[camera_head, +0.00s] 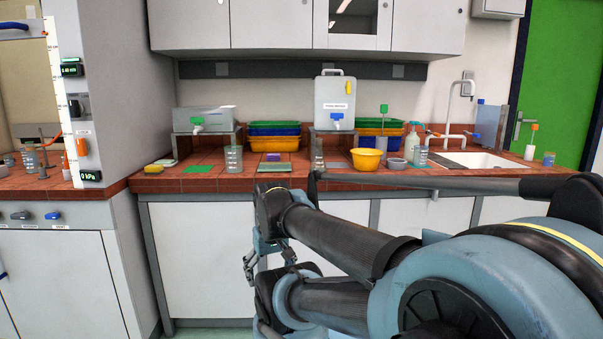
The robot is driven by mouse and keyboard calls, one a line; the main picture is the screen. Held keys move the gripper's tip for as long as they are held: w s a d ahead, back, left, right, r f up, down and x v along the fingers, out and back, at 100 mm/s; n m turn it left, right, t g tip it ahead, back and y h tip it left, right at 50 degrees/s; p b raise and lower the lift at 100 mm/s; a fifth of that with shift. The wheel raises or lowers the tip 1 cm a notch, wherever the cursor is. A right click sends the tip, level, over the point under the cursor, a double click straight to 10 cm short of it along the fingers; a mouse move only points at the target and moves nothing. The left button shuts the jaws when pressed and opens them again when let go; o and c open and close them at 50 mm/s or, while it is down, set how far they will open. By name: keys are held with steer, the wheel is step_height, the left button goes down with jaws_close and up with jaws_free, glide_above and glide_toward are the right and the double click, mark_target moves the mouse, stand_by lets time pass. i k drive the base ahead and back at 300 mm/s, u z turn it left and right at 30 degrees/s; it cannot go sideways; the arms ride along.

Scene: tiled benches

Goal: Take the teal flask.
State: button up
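I cannot make out a thing that is clearly a teal flask. A small pale-teal bottle with a pump-like top (412,142) stands upright on the tiled bench, right of the yellow bowl; I cannot tell whether it is the flask. My gripper (268,263) hangs in front of the white cabinet doors, below the bench edge. Its fingers are spread apart with nothing seen between them. It is well away from the bench-top objects. My arm hides part of the bench front and the cabinets at the right.
The red tiled bench (205,184) holds a glass beaker (234,160), a yellow bowl (366,160), a grey container with a blue tap (335,102) on a stand, and stacked coloured trays (274,137). A sink (470,159) is at the right. A grey column (108,95) rises at the left.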

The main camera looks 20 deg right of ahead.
mark_target(318, 163)
steer(key=k, duration=0.45)
steer(key=z, duration=0.7)
steer(key=i, duration=1)
steer(key=z, duration=0.45)
